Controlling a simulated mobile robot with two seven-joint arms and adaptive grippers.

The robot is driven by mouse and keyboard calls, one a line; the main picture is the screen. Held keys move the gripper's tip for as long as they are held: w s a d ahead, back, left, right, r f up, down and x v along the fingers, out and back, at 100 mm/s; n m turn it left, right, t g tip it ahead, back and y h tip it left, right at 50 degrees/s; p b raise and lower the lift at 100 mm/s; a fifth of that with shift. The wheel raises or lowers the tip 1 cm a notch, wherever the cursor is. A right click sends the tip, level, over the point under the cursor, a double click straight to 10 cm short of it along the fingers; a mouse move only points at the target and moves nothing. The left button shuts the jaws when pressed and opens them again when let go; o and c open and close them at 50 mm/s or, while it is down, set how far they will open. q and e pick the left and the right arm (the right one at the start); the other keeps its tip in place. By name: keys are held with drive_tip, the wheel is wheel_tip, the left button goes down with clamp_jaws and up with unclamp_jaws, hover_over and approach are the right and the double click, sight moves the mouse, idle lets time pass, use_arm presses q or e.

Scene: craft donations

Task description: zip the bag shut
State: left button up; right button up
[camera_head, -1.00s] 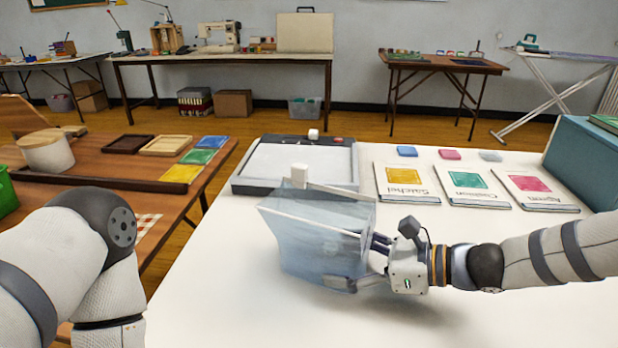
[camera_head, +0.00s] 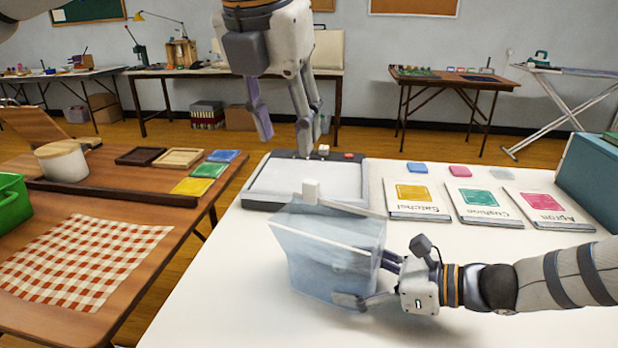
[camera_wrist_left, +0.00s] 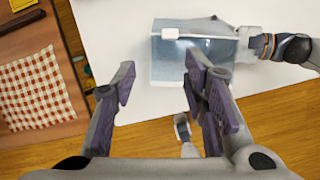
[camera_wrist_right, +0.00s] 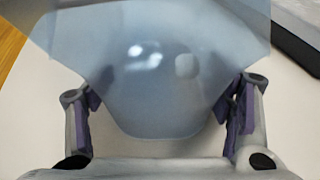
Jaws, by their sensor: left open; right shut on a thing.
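The translucent blue bag (camera_head: 322,258) stands on the white table, with a pale zip strip along its top. A small white slider block (camera_head: 311,190) sits on the strip, toward its left part; it also shows in the left wrist view (camera_wrist_left: 170,33). My right gripper (camera_head: 368,279) is shut on the bag's right side; the right wrist view shows the bag (camera_wrist_right: 150,75) between its fingers. My left gripper (camera_head: 287,140) is open and empty, raised above the bag and slider, fingers pointing down. The left wrist view shows the bag (camera_wrist_left: 180,65) beyond its fingertips.
A grey-framed tray (camera_head: 310,183) lies behind the bag. Three labelled cards, Satchel (camera_head: 416,199), Cushion (camera_head: 484,206) and Apron (camera_head: 548,209), lie to the right. A teal box (camera_head: 590,180) stands at the right edge. The table's front left is clear.

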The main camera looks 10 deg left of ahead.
sight(309, 182)
use_arm(q)
drive_tip(key=x, duration=0.3)
drive_tip(key=d+x, duration=0.1)
drive_tip(key=x, duration=0.7)
drive_tip(key=shift+w+d+r, duration=0.2)
drive_tip(key=shift+w, duration=0.05)
clamp_jaws()
